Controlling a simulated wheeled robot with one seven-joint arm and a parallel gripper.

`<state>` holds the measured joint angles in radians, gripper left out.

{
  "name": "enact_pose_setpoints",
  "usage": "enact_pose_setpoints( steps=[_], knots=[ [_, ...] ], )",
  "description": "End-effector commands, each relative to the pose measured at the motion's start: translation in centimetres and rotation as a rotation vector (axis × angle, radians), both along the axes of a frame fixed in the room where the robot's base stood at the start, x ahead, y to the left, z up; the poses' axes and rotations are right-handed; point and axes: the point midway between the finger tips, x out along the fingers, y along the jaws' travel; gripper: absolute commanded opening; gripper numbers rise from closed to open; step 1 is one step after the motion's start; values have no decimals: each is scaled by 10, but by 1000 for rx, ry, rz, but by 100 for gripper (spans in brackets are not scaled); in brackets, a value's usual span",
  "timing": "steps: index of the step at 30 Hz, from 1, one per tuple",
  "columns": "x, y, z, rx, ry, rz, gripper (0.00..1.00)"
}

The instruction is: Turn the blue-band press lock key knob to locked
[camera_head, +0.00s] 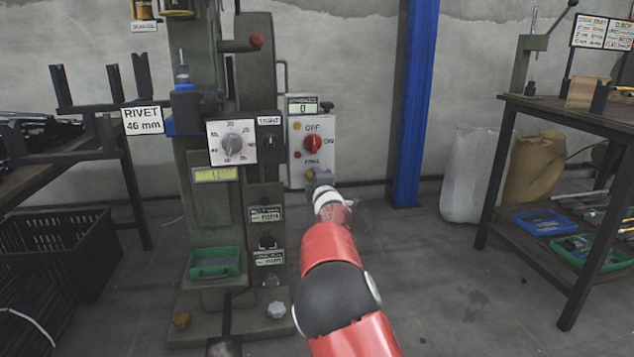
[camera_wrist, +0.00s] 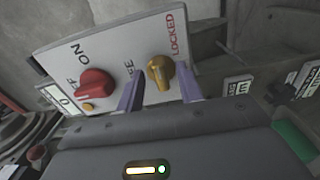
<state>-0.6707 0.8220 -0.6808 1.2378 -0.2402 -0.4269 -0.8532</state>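The press with a blue band (camera_head: 183,112) stands left of centre in the head view. Its light panel (camera_head: 297,128) carries a red knob (camera_head: 312,145) marked OFF and ON. Below it is the brass lock key knob (camera_head: 309,174), partly hidden by my gripper (camera_head: 320,180). In the wrist view the brass knob (camera_wrist: 160,71) sits between the two fingers of my gripper (camera_wrist: 160,78), with a gap on each side. LOCKED is printed right of the knob; a partly hidden label ending in EE is left. The knob's narrow grip lies roughly between the labels, not clearly at LOCKED.
The red knob (camera_wrist: 96,83) is close left of my left finger. A white dial (camera_head: 232,142) and a switch box (camera_head: 269,139) sit left of the panel.

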Motion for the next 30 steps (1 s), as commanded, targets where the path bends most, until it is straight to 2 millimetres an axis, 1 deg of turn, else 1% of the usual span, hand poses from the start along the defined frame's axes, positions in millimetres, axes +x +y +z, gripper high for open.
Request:
enact_pose_setpoints(
  steps=[7,10,14,21,25,30],
  knots=[
    [-1,0,-1,-1,1,1,36],
    [-7,-1,0,0,0,1,36],
    [-24,-6,-1,1,1,1,36],
    [-59,-16,0,2,1,1,36],
    [-71,-20,0,1,1,0,36],
    [-75,-22,-1,-1,1,0,36]
  ],
)
